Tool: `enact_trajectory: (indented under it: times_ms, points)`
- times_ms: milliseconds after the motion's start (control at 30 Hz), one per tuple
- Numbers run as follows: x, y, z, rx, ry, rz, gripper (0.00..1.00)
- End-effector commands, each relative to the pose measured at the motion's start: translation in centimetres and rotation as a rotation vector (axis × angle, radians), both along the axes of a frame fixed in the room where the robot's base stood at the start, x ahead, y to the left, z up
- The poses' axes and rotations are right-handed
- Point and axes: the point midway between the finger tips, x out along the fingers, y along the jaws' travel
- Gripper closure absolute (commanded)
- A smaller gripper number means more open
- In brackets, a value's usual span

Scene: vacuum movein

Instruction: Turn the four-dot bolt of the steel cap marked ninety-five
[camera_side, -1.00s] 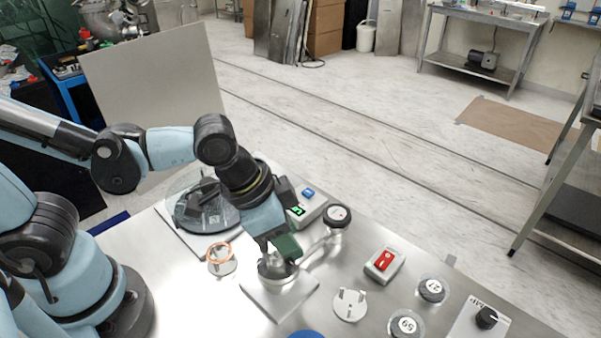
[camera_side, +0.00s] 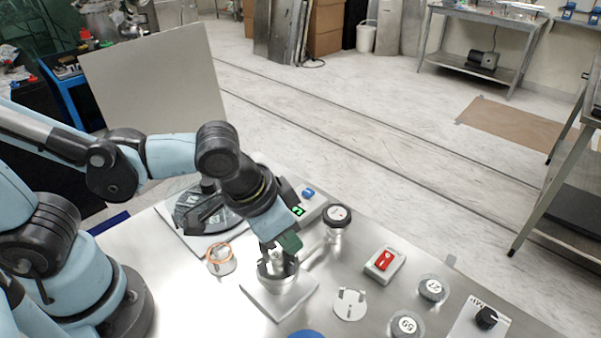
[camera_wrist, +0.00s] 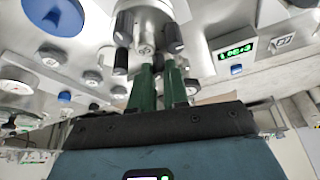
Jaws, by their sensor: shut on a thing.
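The steel cap (camera_side: 277,271) is a round metal piece on a square plate. It also shows in the wrist view (camera_wrist: 146,48) with several dark bolts around its top. The number on it and the dots on the bolts are too small to read. My gripper (camera_side: 286,254) points down onto the cap from above. In the wrist view its green fingers (camera_wrist: 160,62) reach the cap's near side, shut on a bolt. The fingers hide most of that bolt; other bolts (camera_wrist: 124,27) stand free to the sides.
A black knob (camera_side: 337,214) on a metal pipe stands close right of the gripper. A red-switch box (camera_side: 384,263), a white pronged disc (camera_side: 350,304) and round numbered pieces (camera_side: 432,289) lie further right. An orange ring (camera_side: 219,253) is at the left. A green-lit display (camera_wrist: 235,49) is behind.

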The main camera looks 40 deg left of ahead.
Motion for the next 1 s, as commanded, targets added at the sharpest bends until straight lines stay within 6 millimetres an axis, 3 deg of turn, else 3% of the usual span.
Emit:
enact_trajectory:
  times_ms: [600, 1000]
  points:
    - [-0.08, -0.43, -0.05, 0.001, 0.002, 0.567, 1.00]
    - [-0.07, -0.53, -0.08, -0.001, 0.005, 0.797, 1.00]
